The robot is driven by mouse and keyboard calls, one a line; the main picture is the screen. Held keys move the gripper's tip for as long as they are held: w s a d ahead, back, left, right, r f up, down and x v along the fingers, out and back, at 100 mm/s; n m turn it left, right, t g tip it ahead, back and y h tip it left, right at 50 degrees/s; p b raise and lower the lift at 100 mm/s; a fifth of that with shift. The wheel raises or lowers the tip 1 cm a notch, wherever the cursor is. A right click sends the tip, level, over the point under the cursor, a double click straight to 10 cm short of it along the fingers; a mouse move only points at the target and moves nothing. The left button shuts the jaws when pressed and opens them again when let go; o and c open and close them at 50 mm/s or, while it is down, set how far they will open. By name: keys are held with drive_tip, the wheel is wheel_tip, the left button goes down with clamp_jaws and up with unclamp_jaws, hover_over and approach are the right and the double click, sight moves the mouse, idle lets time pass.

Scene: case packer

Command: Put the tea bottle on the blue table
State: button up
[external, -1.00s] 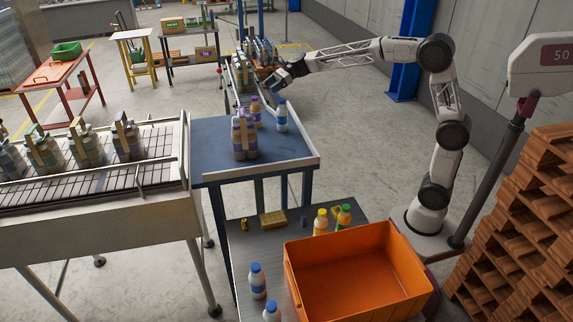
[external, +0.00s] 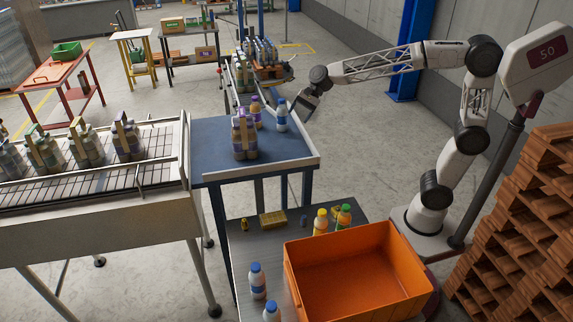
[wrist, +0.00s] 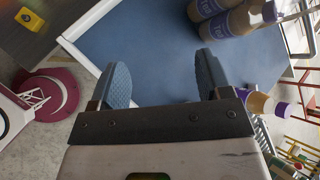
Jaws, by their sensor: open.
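The blue table (external: 204,152) stands in the middle of the external view. The pack (wrist: 232,18) is at the top right, the single purple-capped bottle (wrist: 264,103) at the right, partly hidden.
A grey table (external: 250,235) in front holds an orange crate (external: 355,285), yellow-capped (external: 321,222) and green-capped (external: 344,217) bottles, and blue-capped bottles (external: 257,281). A conveyor (external: 150,172) with bottle packs runs at the left. Another conveyor with bottles (external: 262,52) lies behind.

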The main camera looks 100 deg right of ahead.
drive_tip(key=s+a+f+n+g+h, duration=0.1)
drive_tip(key=s+a+f+n+g, duration=0.25)
drive_tip(key=s+a+n, duration=0.6)
drive_tip(key=s+a+f+n+g+h, duration=0.2)
drive_tip(key=s+a+f+n, duration=0.35)
drive_tip(key=s+a, duration=0.75)
drive_tip(key=s+a+f+n+h, duration=0.1)
drive_tip(key=s+a+f+n, duration=0.2)
drive_tip(key=s, duration=0.8)
wheel_tip(320, 180, down, 2)
drive_tip(key=n, duration=0.4)
drive_tip(key=shift+f+n+h, duration=0.2)
drive_tip(key=shift+n+h, duration=0.1)
